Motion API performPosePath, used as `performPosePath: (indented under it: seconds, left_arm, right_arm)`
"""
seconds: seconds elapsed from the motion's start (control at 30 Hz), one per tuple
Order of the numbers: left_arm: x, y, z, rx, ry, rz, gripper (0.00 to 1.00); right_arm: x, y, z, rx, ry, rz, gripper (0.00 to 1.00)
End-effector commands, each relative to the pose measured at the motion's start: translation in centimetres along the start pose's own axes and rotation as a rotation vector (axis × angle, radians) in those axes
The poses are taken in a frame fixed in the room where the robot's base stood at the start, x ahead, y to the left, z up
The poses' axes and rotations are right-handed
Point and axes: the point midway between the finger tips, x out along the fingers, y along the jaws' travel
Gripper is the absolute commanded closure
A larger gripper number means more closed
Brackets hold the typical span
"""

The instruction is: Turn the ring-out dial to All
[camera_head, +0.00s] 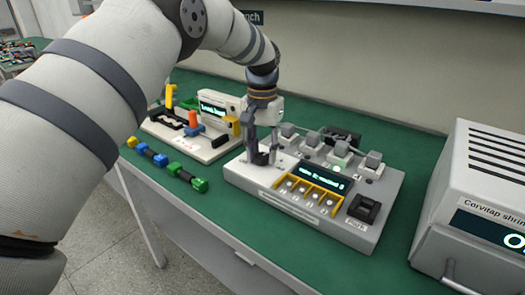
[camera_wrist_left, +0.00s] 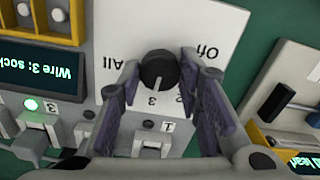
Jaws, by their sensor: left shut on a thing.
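The ring-out dial (camera_wrist_left: 159,71) is a round black knob on a white plate, with the labels Off, several numbers and All around it. Its pale pointer mark points about toward the 3. In the head view the dial (camera_head: 261,158) sits at the left end of the grey test box (camera_head: 290,208), partly hidden by the fingers. My left gripper (camera_head: 262,153) comes down from above, shut on the dial with one finger on each side, as the left wrist view (camera_wrist_left: 160,64) also shows. My right gripper is not in view.
The box carries a lit display (camera_head: 322,180), yellow-framed sockets (camera_head: 302,194), several grey clamps behind and a black rocker switch (camera_head: 364,208). Another device (camera_head: 213,148) stands to the left, with coloured connectors (camera_head: 187,178) before it. A large white machine (camera_head: 485,190) stands right.

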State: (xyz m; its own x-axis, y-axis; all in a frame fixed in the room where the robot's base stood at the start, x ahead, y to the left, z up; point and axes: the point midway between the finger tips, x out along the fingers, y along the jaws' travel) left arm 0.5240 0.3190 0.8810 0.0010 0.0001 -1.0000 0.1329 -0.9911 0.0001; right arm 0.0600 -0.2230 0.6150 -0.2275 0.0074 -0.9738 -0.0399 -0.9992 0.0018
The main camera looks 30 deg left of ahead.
Motion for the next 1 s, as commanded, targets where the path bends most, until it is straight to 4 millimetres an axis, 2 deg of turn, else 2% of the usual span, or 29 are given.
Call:
performPosePath:
  seconds: [1.0]
  left_arm:
    - [0.27, 0.0, 0.11, 0.958, -0.006, 0.003, 0.96]
  right_arm:
    - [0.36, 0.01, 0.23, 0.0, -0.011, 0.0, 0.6]
